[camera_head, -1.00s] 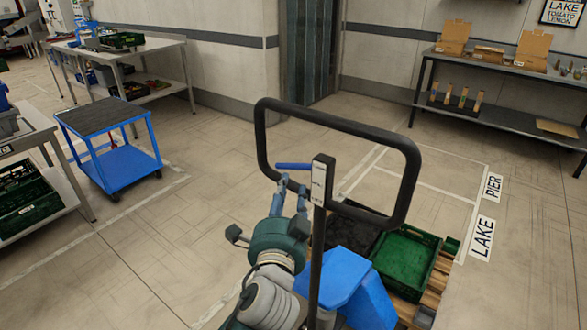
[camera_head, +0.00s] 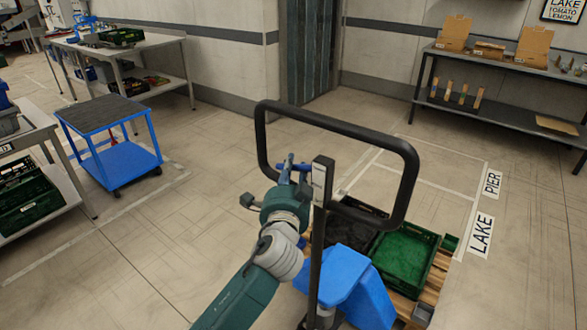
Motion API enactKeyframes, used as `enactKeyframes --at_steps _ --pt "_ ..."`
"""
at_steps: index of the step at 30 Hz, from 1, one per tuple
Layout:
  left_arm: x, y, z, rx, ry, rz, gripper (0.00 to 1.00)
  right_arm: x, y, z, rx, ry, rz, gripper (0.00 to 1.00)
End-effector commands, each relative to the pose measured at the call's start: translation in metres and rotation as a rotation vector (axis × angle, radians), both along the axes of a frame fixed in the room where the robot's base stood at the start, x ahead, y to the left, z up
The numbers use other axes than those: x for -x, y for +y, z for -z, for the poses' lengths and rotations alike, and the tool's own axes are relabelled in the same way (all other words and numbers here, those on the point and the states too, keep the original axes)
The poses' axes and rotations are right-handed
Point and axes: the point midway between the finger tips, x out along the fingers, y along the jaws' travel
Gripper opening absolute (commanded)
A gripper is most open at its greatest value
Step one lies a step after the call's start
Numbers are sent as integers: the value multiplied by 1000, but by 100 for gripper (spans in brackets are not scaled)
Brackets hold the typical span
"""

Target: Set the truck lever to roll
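The truck's black loop handle (camera_head: 335,113) stands on a dark upright post (camera_head: 319,240) in the middle of the view. My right gripper is not in view.
The truck's blue body (camera_head: 345,280) is below the post. Beyond it, a green crate (camera_head: 437,262) and a dark crate stand on a wooden pallet. A blue cart (camera_head: 122,165) stands at left, and a shelf table (camera_head: 505,115) at back right. Open floor lies between.

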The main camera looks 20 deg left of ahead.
Motion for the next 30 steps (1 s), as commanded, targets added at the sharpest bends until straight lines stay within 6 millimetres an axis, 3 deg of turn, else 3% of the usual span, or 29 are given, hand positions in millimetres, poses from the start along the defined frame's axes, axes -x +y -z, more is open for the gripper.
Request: enactKeyframes --at_steps 3,9,14,18,25,26,27,30 --pt "0 0 0 0 0 0 0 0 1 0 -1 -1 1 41" --pt "0 1 1 -26 -8 -1 0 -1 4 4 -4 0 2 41" --pt "-2 6 -13 -229 -83 -1 0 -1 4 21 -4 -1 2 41" --pt "-2 6 -24 -327 -117 0 0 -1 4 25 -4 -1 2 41" --pt "-2 6 -25 -329 -116 0 0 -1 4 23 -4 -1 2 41" --pt "-2 6 -25 -329 -116 0 22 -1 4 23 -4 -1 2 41" --pt "-2 6 -25 -328 -115 0 30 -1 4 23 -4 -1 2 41" --pt "-2 6 -25 -327 -116 0 30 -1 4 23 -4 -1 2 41"
